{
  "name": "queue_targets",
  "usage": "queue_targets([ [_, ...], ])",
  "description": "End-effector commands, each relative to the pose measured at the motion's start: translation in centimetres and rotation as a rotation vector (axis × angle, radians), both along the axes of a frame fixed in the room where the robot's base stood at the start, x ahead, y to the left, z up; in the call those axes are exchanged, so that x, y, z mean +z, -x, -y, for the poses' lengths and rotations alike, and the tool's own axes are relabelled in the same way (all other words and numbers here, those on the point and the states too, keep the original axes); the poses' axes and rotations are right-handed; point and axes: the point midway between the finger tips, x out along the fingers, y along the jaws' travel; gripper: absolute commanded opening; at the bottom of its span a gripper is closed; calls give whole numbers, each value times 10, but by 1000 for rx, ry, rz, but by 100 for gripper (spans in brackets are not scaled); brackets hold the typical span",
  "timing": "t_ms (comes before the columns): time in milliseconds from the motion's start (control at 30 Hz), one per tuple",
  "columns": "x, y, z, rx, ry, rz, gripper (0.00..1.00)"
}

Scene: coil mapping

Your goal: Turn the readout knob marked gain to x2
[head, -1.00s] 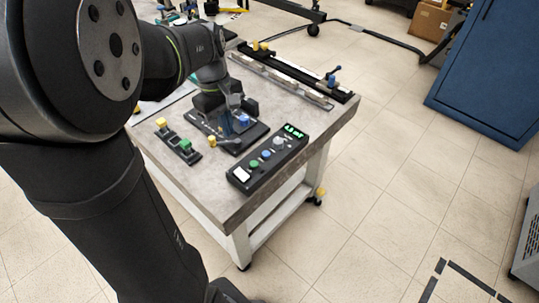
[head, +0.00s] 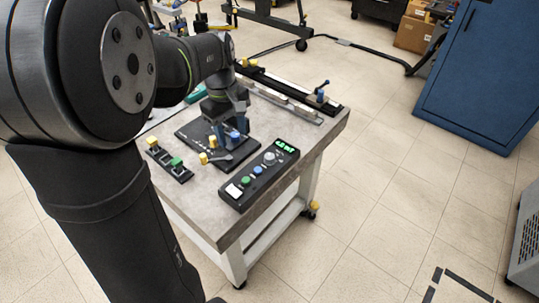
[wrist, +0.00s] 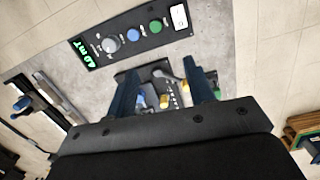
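The readout box (head: 225,197) is a black panel along the table's near right side, with a lit green display (head: 286,147). A grey round knob (head: 269,156) with a pointer mark sits beside the display; it also shows in the wrist view (wrist: 110,45). The lettering around it is too small to read, so I cannot tell its setting. My gripper (wrist: 160,68) is open and empty, its two dark fingers spread apart. It is over the black fixture beside the readout box, apart from the knob.
A blue button (wrist: 134,34) and a green button (wrist: 155,26) follow the knob along the panel. The black fixture below my gripper carries a blue part (wrist: 140,100) and yellow parts (wrist: 164,101). A small switch strip (head: 171,161) lies left. A long rail (head: 296,95) lies behind.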

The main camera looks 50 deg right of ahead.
Motion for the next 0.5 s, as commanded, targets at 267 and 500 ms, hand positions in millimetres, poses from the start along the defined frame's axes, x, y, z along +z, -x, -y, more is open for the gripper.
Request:
queue_targets([
  [267,12,25,100,-162,15,95,52],
  [500,1,29,114,-182,18,109,52],
])
